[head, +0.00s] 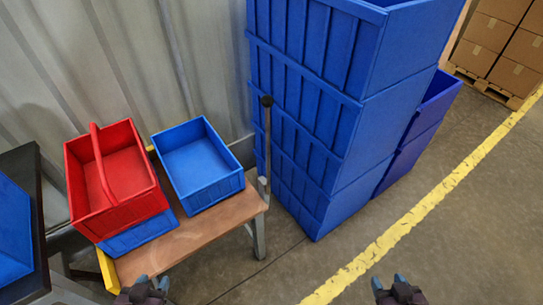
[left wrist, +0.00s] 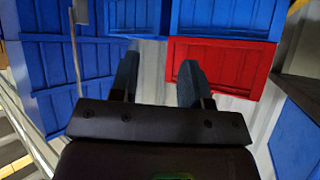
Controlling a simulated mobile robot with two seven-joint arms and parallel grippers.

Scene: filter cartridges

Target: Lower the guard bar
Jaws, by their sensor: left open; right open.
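The guard bar (head: 267,140) is a thin grey bar with a black knob at its top. It stands upright at the right end of a wooden-topped bench (head: 195,238). A thin dark bar in the left wrist view (left wrist: 75,55) looks like the same one. My left gripper (head: 145,284) is open and empty at the bottom of the head view, in front of the bench and apart from the bar. It also shows in the left wrist view (left wrist: 157,78). My right gripper (head: 391,284) is open and empty over the floor, right of the bench.
A red bin (head: 118,205) with a raised handle and a blue bin (head: 215,190) stand on the bench. Tall stacked blue crates (head: 340,150) rise close behind and right of the bar. A dark table (head: 38,230) is at the left. Floor at the front right is clear.

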